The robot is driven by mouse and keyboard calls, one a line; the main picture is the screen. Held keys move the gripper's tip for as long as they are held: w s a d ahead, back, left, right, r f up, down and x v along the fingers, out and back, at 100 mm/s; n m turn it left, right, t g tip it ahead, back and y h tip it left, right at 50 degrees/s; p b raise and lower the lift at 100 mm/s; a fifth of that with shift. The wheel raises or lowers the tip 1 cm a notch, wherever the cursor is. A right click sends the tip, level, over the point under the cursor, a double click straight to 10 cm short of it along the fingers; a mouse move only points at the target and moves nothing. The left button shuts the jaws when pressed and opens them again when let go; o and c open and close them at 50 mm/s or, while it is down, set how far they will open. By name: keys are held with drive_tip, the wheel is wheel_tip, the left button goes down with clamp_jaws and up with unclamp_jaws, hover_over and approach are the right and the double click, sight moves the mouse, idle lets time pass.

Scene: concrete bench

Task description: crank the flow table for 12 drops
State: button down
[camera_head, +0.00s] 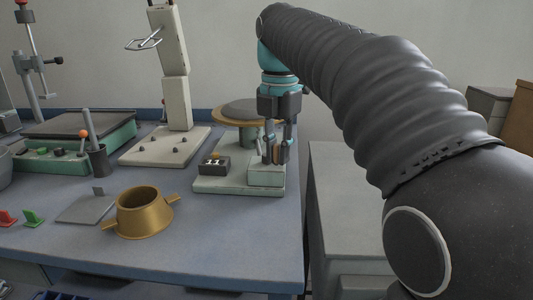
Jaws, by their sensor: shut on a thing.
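The flow table stands at the right end of the blue bench, on a pale green base plate (222,185) with a round brown-rimmed top (228,115). A small dark counter box (213,164) sits on the front left of its base. My gripper (278,155) points straight down at the right side of the flow table, above a pale block. It is shut on the crank handle, a small brownish piece showing between the fingers. The fingers hide most of the handle and the crank arm. I cannot read the counter.
A brass cone mould (144,216) with two side handles stands on the bench front, beside a grey flat plate (86,208). A dark cup with a rod (97,160), a tall pale stand (175,90) and a green scale (105,140) are left. A grey cabinet (345,215) stands right.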

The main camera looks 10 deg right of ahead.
drive_tip(key=shift+s+a+f, duration=0.25)
drive_tip(key=shift+s+a, duration=0.05)
drive_tip(key=shift+a, duration=1.1)
drive_tip(key=c, duration=1)
unclamp_jaws()
drive_tip(key=shift+d, duration=0.15)
drive_tip(key=shift+c, duration=0.2)
drive_tip(key=shift+r+p, duration=0.15)
drive_tip(key=shift+p, duration=0.15)
drive_tip(key=shift+r, duration=0.1)
wheel_tip(320, 180, up, 7)
drive_tip(key=shift+r, duration=0.1)
